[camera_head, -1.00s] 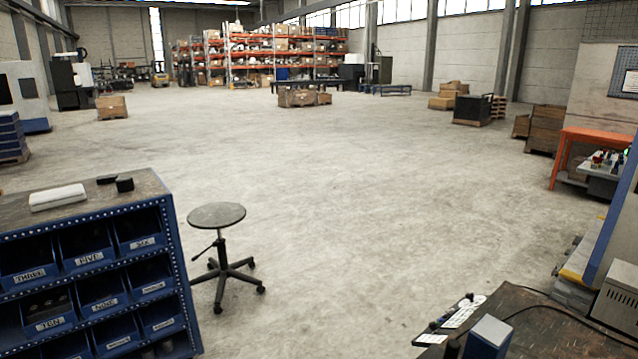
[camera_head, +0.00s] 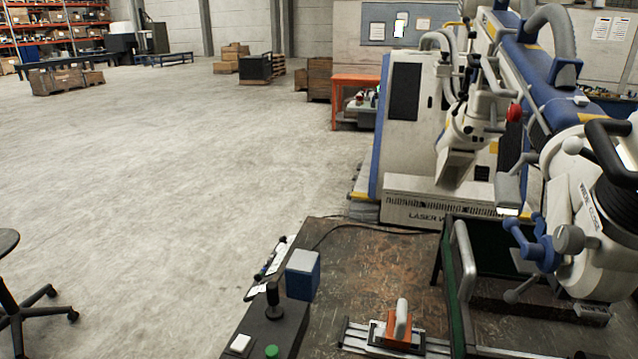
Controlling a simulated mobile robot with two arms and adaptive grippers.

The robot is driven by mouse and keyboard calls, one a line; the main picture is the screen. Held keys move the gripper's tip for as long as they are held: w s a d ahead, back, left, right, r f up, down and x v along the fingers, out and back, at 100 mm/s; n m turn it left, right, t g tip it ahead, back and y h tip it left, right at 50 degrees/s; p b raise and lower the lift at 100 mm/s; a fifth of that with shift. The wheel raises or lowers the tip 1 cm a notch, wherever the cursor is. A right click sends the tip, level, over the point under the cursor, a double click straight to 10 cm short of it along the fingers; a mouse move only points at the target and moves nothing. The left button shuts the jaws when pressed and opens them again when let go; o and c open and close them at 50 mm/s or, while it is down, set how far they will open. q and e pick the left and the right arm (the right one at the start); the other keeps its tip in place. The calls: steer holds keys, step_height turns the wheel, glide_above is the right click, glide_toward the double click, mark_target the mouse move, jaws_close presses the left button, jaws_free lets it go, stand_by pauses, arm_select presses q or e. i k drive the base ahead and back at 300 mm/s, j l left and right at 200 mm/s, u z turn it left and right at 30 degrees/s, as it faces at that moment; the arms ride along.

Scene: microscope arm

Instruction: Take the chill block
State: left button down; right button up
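I cannot tell for sure which thing is the chill block. A small block with a blue side and a pale grey top (camera_head: 303,276) stands upright at the left edge of the dark worktable (camera_head: 350,258), behind a control box. An orange and grey clamp-like piece with a pale upright handle (camera_head: 399,325) sits on metal rails at the front of the table. Neither of my grippers is in view.
A black control box (camera_head: 268,328) with a joystick, white button and green button stands at the table's front left. A large laser welding machine (camera_head: 415,130) and its arm fill the right. A stool (camera_head: 12,285) stands at far left; open floor lies between.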

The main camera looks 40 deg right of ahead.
mark_target(397, 334)
steer(key=z, duration=1.7)
